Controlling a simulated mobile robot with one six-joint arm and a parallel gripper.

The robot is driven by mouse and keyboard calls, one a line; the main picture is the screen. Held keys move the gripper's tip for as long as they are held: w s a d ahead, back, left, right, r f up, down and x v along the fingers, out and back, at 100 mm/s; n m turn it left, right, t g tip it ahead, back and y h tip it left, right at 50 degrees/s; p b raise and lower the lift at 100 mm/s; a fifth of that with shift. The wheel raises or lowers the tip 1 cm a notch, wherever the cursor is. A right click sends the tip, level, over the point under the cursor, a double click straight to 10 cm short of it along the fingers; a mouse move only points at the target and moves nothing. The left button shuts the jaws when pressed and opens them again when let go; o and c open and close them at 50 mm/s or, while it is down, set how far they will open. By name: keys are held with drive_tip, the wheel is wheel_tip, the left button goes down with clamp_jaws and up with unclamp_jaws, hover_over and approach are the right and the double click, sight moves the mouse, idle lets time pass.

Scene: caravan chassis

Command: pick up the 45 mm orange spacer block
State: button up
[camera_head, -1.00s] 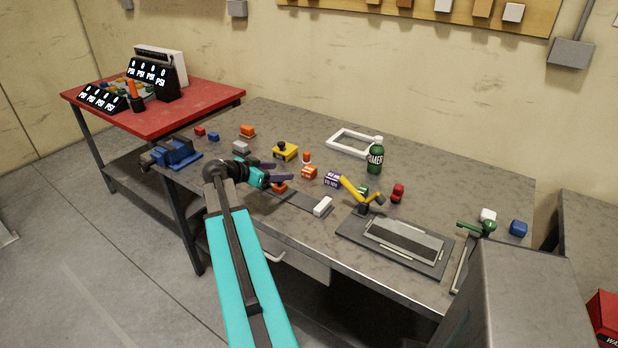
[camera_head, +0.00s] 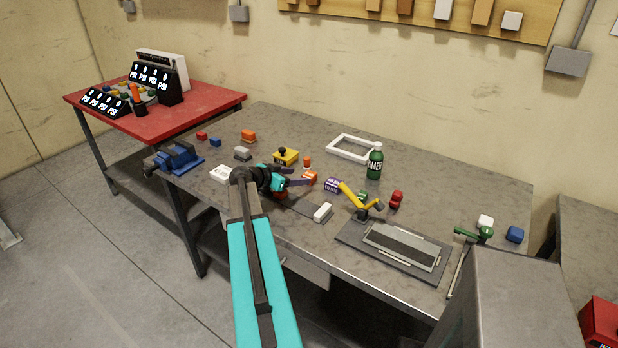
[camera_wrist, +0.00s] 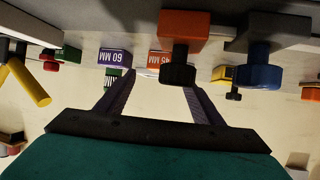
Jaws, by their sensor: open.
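The 45 mm orange spacer block (camera_head: 310,177) lies on the grey workbench, just beyond my gripper's fingertips in the head view. In the wrist view, which looks upside down, the orange block (camera_wrist: 155,62) shows its partly covered "45 MM" label between the finger directions. A nearer orange piece with a black knob (camera_wrist: 184,28) overlaps its right side there. My gripper (camera_head: 300,177) is open and empty, pointing at the block; its two purple fingers (camera_wrist: 157,86) are spread in the wrist view. Whether a finger touches the block cannot be told.
The purple 60 mm block (camera_head: 332,185) stands close to the right of the orange block. A yellow block with a black knob (camera_head: 286,157) is behind my gripper.

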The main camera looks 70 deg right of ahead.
sight(309, 173)
drive_tip(key=shift+s+d+f, duration=0.2)
drive_tip(key=shift+d, duration=0.15)
drive_tip(key=shift+d, duration=0.15)
drive_tip(key=shift+s+d+f+p, duration=0.15)
drive_tip(key=shift+s+d+p, duration=0.05)
drive_tip(key=shift+d+p, duration=0.4)
drive_tip(key=shift+s+d+f+p, duration=0.1)
drive_tip(key=shift+s+d+p, duration=0.05)
drive_tip(key=shift+d+p, duration=0.4)
drive_tip(key=shift+p+x, duration=0.7)
drive_tip(key=shift+x, duration=0.6)
drive_tip(key=shift+a+f, duration=0.1)
drive_tip(key=shift+f, duration=0.05)
drive_tip(key=shift+c, duration=0.2)
drive_tip(key=c, duration=1.2)
